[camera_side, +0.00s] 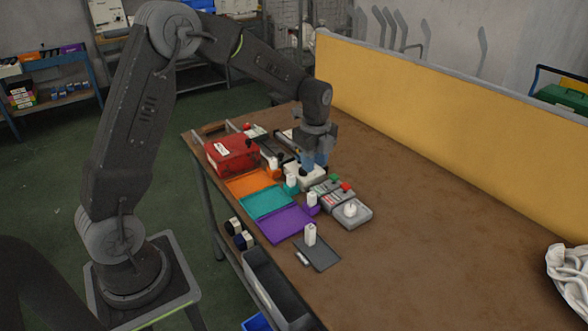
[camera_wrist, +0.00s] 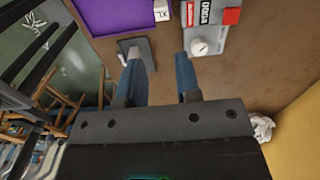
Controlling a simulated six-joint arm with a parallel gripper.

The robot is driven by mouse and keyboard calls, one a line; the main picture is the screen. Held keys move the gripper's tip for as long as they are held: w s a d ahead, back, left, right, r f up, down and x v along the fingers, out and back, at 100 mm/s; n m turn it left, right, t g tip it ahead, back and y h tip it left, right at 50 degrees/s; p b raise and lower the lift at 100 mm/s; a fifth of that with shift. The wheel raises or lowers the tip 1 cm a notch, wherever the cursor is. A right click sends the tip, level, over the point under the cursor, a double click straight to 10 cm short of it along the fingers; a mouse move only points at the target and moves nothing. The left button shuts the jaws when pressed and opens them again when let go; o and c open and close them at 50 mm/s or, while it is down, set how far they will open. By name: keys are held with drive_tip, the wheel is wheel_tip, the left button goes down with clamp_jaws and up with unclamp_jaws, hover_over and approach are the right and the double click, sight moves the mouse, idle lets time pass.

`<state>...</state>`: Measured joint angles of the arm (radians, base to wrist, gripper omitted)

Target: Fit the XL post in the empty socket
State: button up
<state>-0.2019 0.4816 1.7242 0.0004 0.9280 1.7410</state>
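My gripper (camera_side: 314,166) hangs over the far part of the workbench in the side view, fingers pointing down. In the wrist view its two blue fingers (camera_wrist: 160,64) are apart, with nothing between them. A white post (camera_side: 310,235) stands upright on a dark grey plate (camera_side: 322,256) nearer the camera. The plate (camera_wrist: 146,46) also shows in the wrist view, partly behind a finger. A white piece marked XL (camera_wrist: 162,11) is beside the purple mat (camera_wrist: 112,14). Small white pieces on coloured bases (camera_side: 312,199) stand beside the mats. I cannot tell which socket is empty.
Orange (camera_side: 251,183), teal (camera_side: 267,203) and purple (camera_side: 287,224) mats lie along the bench edge. A red box (camera_side: 232,154) stands at their far end. A grey unit with a white knob (camera_side: 351,210) sits to the right.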

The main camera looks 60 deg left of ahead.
drive_tip(key=s+d+r+n+t, duration=0.2)
drive_tip(key=s+d+r+n, duration=0.3)
drive_tip(key=r, duration=0.3)
drive_tip(key=s+d+r+n+t, duration=0.1)
drive_tip(key=s+d+r+n, duration=0.1)
drive_tip(key=s+n, duration=0.4)
drive_tip(key=s+d+r+n+t, duration=0.2)
drive_tip(key=s+r+n, duration=0.2)
drive_tip(key=s, duration=0.9)
drive_tip(key=n, duration=0.2)
drive_tip(key=shift+s+n+t, duration=0.3)
drive_tip(key=shift+s, duration=0.05)
